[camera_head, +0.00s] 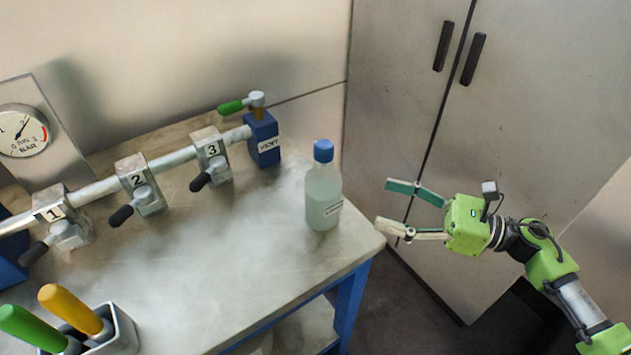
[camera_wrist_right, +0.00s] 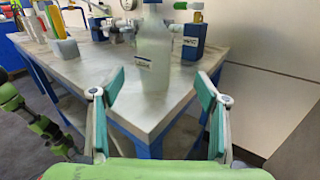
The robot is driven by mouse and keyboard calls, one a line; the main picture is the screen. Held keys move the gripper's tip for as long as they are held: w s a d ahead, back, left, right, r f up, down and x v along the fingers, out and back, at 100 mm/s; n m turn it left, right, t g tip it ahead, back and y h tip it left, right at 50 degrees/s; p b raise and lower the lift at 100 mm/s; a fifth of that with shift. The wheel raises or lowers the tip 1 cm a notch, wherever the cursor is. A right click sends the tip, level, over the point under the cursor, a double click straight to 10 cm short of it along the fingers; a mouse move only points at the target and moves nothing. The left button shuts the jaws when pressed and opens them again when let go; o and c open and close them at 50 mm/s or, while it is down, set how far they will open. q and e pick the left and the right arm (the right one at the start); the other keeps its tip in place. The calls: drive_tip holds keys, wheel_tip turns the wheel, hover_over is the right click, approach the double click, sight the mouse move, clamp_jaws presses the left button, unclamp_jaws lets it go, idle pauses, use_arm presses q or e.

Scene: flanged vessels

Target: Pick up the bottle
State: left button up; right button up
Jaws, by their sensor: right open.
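A translucent bottle (camera_head: 323,200) with a blue cap and a small label stands upright near the right corner of the metal table. It holds some pale liquid. My right gripper (camera_head: 386,206) is open and empty, just right of the bottle and beyond the table edge, with its fingers pointing at it. In the right wrist view the bottle (camera_wrist_right: 153,55) appears between the two spread fingers (camera_wrist_right: 160,80), farther off and not touched. My left gripper does not show in the head view.
The table (camera_head: 260,270) carries a pipe with numbered valves (camera_head: 140,188) and a blue end block (camera_head: 264,140) behind the bottle. A pressure gauge (camera_head: 22,132) is at the left. A holder (camera_head: 118,335) with yellow and green handles stands in front. A cabinet (camera_head: 530,100) is behind my right arm.

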sight(323, 189)
drive_tip(key=shift+n+g, duration=0.3)
drive_tip(key=shift+n, duration=0.4)
drive_tip(key=a+p, duration=0.1)
drive_tip(key=a, duration=0.1)
drive_tip(key=a+r+p, duration=0.1)
drive_tip(key=a, duration=0.1)
drive_tip(key=shift+a, duration=0.25)
drive_tip(key=x, duration=0.3)
drive_tip(key=shift+w+a+f+p, duration=0.1)
drive_tip(key=shift+w+a+p, duration=0.1)
drive_tip(key=shift+a+p, duration=0.2)
drive_tip(key=shift+w+a, duration=0.1)
drive_tip(key=shift+a, duration=0.05)
drive_tip(key=p+x, duration=0.2)
drive_tip(key=x, duration=0.2)
drive_tip(key=shift+w+a, duration=0.15)
drive_tip(key=shift+w+a+f+p, duration=0.2)
drive_tip(key=shift+a+p, duration=0.1)
drive_tip(key=shift+a, duration=0.2)
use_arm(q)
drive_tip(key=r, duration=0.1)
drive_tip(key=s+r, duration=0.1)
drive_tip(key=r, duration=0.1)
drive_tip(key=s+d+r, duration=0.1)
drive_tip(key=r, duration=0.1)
use_arm(e)
drive_tip(key=shift+s+d, duration=0.1)
